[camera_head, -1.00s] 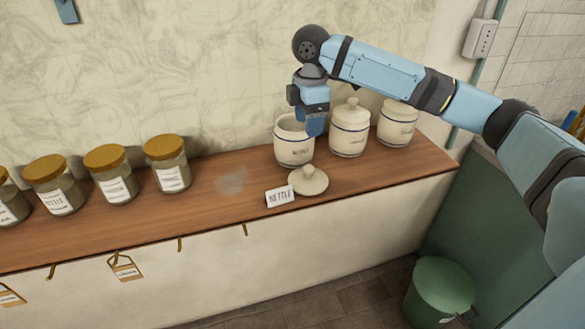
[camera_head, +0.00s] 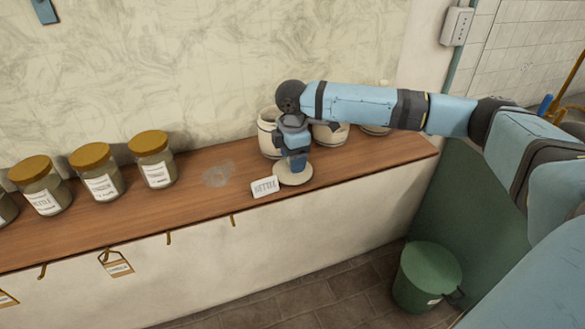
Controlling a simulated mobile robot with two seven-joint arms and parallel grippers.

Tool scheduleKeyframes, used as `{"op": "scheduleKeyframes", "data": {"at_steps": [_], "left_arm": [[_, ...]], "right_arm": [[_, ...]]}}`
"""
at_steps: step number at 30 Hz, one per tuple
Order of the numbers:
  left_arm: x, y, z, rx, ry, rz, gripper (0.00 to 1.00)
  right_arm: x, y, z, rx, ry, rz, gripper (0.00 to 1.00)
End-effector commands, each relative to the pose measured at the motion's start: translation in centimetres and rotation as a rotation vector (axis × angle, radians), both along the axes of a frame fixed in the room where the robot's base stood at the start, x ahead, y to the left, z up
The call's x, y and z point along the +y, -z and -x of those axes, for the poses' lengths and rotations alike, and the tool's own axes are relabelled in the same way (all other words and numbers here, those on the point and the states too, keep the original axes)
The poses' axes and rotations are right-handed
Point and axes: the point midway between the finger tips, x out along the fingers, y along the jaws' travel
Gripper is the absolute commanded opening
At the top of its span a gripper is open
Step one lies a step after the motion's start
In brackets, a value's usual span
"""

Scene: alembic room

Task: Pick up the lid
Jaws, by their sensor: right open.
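The cream lid (camera_head: 292,177) lies on the wooden shelf, in front of an open cream jar (camera_head: 267,132). My right gripper (camera_head: 296,168) points down right over the lid, with its fingers at the lid's middle. They hide the knob, so I cannot see how the fingers stand around it. The gripper is open. A white card reading NETTLE (camera_head: 265,187) stands just left of the lid. My left gripper is not in view.
Two more cream jars (camera_head: 331,135) stand right of the open jar, mostly behind my right arm. Several glass jars with mustard-coloured lids (camera_head: 153,158) stand at the left. The shelf between is clear except for a pale smudge (camera_head: 218,174).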

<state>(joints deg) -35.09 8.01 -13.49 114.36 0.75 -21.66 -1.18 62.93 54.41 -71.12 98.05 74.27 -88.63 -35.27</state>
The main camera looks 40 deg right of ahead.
Motion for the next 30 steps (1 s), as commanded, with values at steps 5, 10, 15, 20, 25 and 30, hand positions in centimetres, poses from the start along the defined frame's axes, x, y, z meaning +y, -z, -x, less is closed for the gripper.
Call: {"op": "scheduleKeyframes", "data": {"at_steps": [5, 10, 15, 20, 25, 30], "left_arm": [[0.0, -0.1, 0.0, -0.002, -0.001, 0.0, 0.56], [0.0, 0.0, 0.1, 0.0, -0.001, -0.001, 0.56], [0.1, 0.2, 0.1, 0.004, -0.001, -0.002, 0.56], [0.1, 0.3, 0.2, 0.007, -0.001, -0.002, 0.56], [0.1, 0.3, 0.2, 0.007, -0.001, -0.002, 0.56], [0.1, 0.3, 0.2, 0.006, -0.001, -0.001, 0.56]], "right_arm": [[0.0, 0.7, 0.0, -0.001, 0.0, 0.0, 0.61], [0.0, 0.7, 0.0, 0.0, 0.0, 0.0, 0.54], [0.0, 0.7, 0.0, 0.0, 0.0, 0.0, 0.15], [0.0, 0.7, 0.0, -0.001, 0.0, 0.0, 0.05], [0.0, 0.6, 0.0, -0.001, 0.0, 0.0, 0.05], [0.0, -0.4, 0.0, -0.002, -0.001, -0.001, 0.05]]}}
